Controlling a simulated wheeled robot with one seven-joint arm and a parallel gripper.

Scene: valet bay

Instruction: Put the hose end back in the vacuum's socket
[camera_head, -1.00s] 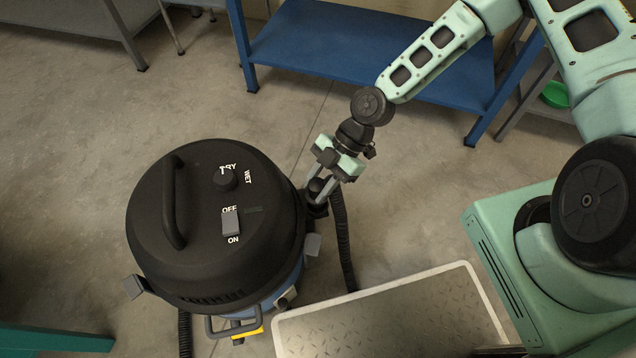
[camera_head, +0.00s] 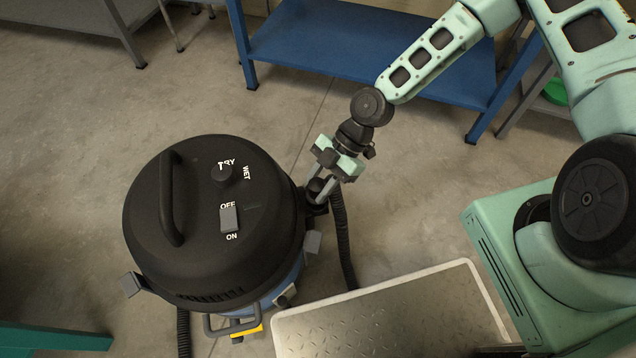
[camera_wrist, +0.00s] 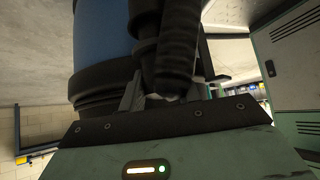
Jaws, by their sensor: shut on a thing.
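The vacuum (camera_head: 205,265) stands upright on the floor at the left of the head view, with a black lid and a blue body. Its blue body (camera_wrist: 103,40) also shows in the wrist view. My gripper (camera_head: 316,192) is at the vacuum's right side, pointing down and shut on the black hose end (camera_head: 318,186). The hose (camera_head: 342,240) hangs from there to the floor. In the wrist view the ribbed hose end (camera_wrist: 178,45) is between my fingers, close beside the body. The socket is hidden, and I cannot tell whether the hose end is in it.
A silver tread-plate platform (camera_head: 390,315) lies in front, right of the vacuum. A blue shelf bench (camera_head: 350,45) stands behind. A grey table (camera_head: 70,20) is at the back left. A teal edge (camera_head: 55,339) shows at the lower left. The floor between is clear.

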